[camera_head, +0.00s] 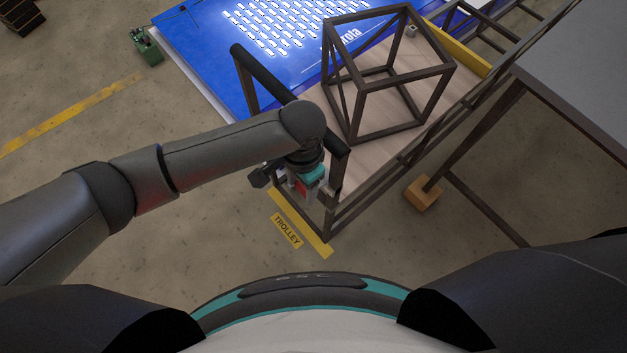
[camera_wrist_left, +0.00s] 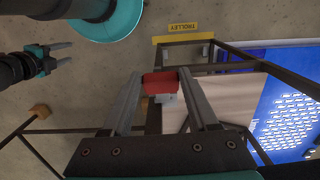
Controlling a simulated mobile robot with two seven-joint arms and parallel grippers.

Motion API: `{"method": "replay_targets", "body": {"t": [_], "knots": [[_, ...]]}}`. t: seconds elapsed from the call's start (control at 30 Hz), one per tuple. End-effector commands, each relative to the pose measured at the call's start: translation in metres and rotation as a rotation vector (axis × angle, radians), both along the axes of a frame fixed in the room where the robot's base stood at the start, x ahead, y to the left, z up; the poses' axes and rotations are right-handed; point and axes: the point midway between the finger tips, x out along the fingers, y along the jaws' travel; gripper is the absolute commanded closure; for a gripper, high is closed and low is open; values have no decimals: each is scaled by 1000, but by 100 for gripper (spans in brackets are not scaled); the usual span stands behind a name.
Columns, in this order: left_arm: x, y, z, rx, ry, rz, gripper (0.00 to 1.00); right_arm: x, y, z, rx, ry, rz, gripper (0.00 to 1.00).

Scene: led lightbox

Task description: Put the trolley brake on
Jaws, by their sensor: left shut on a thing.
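The trolley (camera_head: 372,163) has a dark metal frame, a pale wooden deck and a black push handle (camera_head: 262,72). Its near end faces me. My left gripper (camera_head: 304,192) is low at that near end, beside the frame. In the left wrist view, a small red brake part (camera_wrist_left: 160,83) with a pale grey piece below it sits between the fingers of the left gripper (camera_wrist_left: 165,74), which are shut on it. In the head view the gripper and arm hide most of the brake. My right gripper (camera_wrist_left: 63,54) shows in the left wrist view, empty, its two fingers apart.
A dark open cube frame (camera_head: 352,100) stands on the deck. A lit blue panel (camera_head: 215,60) lies beyond the handle. A yellow TROLLEY label (camera_head: 287,231) is on the floor. A grey table (camera_head: 590,80) stands at right, a wooden block (camera_head: 423,194) at its leg.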

Motion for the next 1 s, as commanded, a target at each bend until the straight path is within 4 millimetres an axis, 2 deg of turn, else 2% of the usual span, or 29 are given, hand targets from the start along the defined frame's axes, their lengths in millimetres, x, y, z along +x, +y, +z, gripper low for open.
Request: {"method": "replay_targets", "body": {"t": [0.4, 0.77, 1.0], "knots": [[-6, 8, -18, 3, 4, 0, 85, 0, -1, -1, -1, 0, 0, 48], [-7, 9, -20, 5, 5, 0, 85, 0, -1, -1, -1, 0, 0, 48], [-8, 10, -30, 6, 5, 1, 85, 0, -1, -4, -1, 0, 0, 48]]}}
